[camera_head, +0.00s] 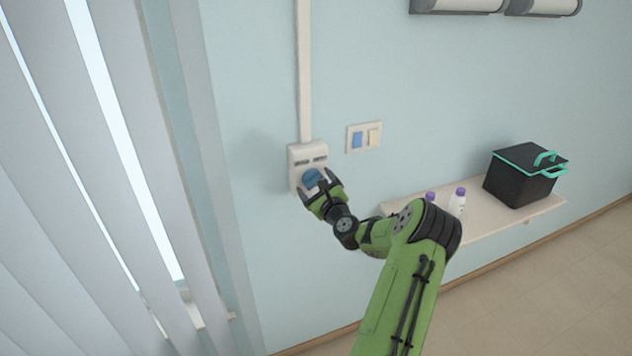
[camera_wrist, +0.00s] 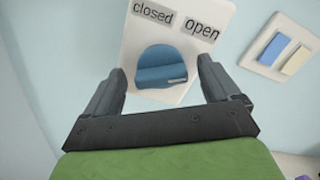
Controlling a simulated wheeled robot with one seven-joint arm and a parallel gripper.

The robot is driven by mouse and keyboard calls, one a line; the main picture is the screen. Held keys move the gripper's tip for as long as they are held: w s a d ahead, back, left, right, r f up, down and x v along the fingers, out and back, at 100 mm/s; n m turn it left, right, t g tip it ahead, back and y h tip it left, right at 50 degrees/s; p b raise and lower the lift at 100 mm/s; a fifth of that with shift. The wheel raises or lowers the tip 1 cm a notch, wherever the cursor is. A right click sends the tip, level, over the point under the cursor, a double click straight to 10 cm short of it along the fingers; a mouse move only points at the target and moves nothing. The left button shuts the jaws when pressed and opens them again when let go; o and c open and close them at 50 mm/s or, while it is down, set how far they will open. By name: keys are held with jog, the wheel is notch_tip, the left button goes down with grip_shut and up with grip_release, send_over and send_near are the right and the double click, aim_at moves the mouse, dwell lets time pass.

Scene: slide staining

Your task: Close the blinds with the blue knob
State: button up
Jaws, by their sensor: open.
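The blue knob (camera_head: 312,178) sits on a white wall control box (camera_head: 301,152) below a vertical white conduit. In the wrist view, the knob (camera_wrist: 161,68) is round with a raised grip bar and a small white mark at the bar's right end. Labels above it read "closed" on the left and "open" on the right. My gripper (camera_head: 316,190) is at the knob, its fingers open on either side of it. In the wrist view, gaps show between the fingers and the knob. The vertical blinds (camera_head: 105,130) at the left have bright gaps between slats.
A wall plate (camera_head: 347,142) with a blue and a cream switch is right of the control box. A shelf (camera_head: 490,222) at the right holds purple-capped bottles (camera_head: 458,202) and a black box (camera_head: 519,185) with teal handles.

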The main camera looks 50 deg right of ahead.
jog(key=shift+c, duration=0.3)
jog(key=c, duration=1)
